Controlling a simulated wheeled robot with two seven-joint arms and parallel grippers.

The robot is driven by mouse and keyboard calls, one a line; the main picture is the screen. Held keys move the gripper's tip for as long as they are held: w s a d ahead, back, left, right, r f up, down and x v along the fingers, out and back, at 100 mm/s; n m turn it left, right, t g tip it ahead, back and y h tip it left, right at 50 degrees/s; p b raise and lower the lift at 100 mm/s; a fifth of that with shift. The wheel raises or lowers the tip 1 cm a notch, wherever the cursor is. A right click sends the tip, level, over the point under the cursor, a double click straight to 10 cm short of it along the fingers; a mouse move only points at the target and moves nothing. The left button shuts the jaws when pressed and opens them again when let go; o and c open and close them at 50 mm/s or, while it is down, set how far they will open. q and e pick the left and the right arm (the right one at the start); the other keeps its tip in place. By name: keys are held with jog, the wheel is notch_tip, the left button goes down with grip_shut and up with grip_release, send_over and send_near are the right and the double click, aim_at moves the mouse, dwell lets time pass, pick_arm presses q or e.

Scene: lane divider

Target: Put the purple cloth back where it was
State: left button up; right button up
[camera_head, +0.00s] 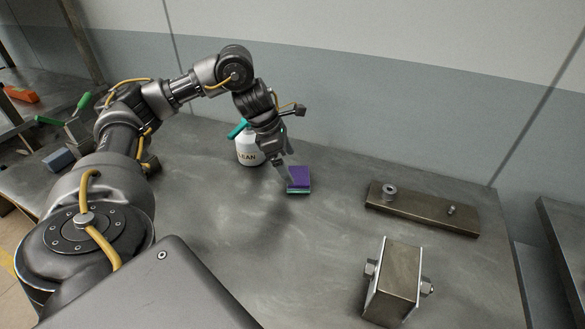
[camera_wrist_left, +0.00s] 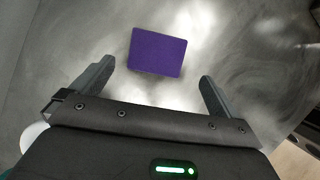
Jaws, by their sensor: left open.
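The purple cloth (camera_head: 299,177) is a small folded rectangle lying on the grey metal table, with a teal edge below its purple top in the head view. In the left wrist view the purple cloth (camera_wrist_left: 158,53) lies flat beyond the fingertips, centred between them. My left gripper (camera_head: 283,171) is just left of the cloth in the head view, its fingers pointing down. In the left wrist view my left gripper (camera_wrist_left: 155,78) has its fingers wide apart with nothing between them. My right gripper is not in view.
A white spray bottle (camera_head: 247,152) with a teal top stands behind the left gripper. A metal plate with bolts (camera_head: 422,208) and a metal block (camera_head: 394,282) lie to the right. The grey table (camera_head: 255,240) is bare in front of the cloth. A wall stands behind.

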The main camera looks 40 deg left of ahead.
pick_arm(q)
jog(key=p+v, duration=0.2)
jog(key=v, duration=0.4)
jog(key=shift+r, duration=0.2)
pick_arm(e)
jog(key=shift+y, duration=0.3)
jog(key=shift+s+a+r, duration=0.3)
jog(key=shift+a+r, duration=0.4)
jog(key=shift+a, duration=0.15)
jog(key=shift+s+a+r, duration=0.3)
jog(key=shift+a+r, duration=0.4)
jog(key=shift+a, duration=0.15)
